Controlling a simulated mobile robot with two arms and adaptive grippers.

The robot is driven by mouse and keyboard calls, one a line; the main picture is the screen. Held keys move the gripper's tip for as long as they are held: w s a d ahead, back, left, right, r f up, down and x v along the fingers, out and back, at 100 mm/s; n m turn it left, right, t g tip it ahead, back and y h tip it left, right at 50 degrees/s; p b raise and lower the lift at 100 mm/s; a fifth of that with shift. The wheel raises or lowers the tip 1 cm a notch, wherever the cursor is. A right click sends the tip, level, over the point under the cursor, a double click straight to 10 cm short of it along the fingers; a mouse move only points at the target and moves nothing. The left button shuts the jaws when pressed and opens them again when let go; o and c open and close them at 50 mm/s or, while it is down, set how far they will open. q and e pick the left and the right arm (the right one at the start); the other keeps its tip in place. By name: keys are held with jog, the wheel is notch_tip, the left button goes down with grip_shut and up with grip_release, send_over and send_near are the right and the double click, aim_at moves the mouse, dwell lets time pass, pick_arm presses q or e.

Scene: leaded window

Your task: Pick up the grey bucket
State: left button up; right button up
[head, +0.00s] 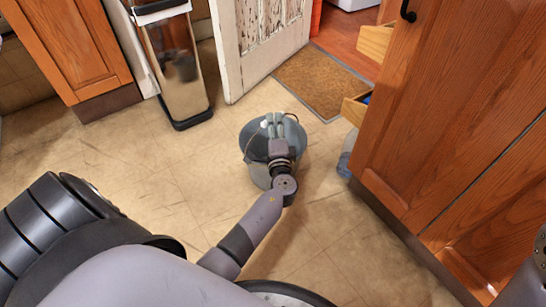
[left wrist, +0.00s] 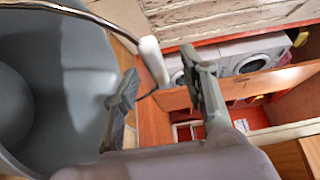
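The grey bucket (head: 256,176) stands upright on the floor near the middle of the head view. My left gripper (head: 275,122) is over it and hides part of its top. In the left wrist view the bucket (left wrist: 70,85) fills the left side, and its inside looks empty. Its wire handle with a white grip (left wrist: 151,62) reaches up toward the space between my left gripper's fingers (left wrist: 160,90). The fingers are apart. I cannot tell whether either finger touches the handle. My right gripper is not in view.
Wooden cabinets (head: 440,110) stand on the right, with open drawers (head: 354,108) and a clear bluish object (head: 346,160) beside them. A brown mat (head: 318,80) lies by the worn white door (head: 240,50). A silver bin (head: 178,75) stands at the back left.

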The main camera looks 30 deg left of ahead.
pick_arm(q)
jog(key=shift+f+b+x, duration=0.2)
jog(key=shift+b+x, duration=0.4)
jog(key=shift+x, duration=1.35)
jog(key=shift+c, duration=0.4)
grip_shut()
